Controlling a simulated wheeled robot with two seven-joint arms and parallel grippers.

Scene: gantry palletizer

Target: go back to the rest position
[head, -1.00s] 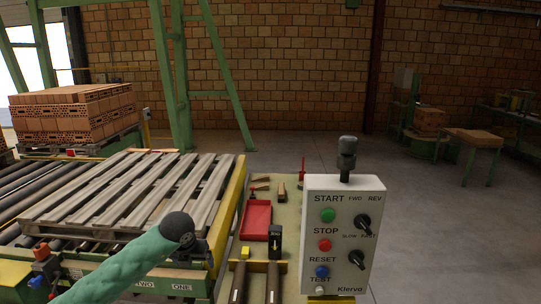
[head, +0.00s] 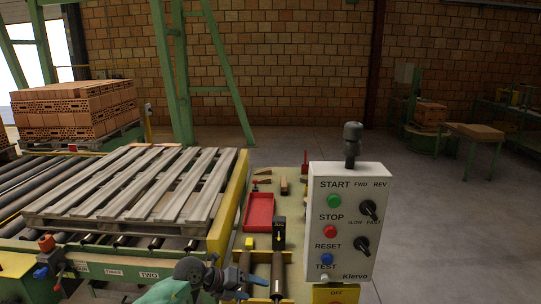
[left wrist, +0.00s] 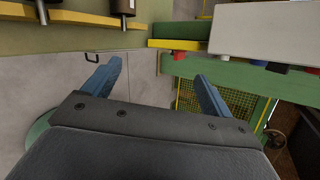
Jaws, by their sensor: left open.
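My left gripper (head: 243,280) is low in the head view, in front of the near edge of the bench and left of the control box. In the left wrist view its two blue fingers (left wrist: 155,85) are spread apart with nothing between them. The control box (head: 345,220) has green, red and blue buttons, two black knobs and a dark knob on top. My left gripper is apart from it. My right gripper is in neither view.
A wooden pallet (head: 135,190) lies on the roller conveyor at left. The bench (head: 290,212) holds a red tray (head: 259,211), a black-and-yellow block and dark cylinders. Stacked bricks (head: 75,110) stand behind. The floor (head: 440,220) at right is clear.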

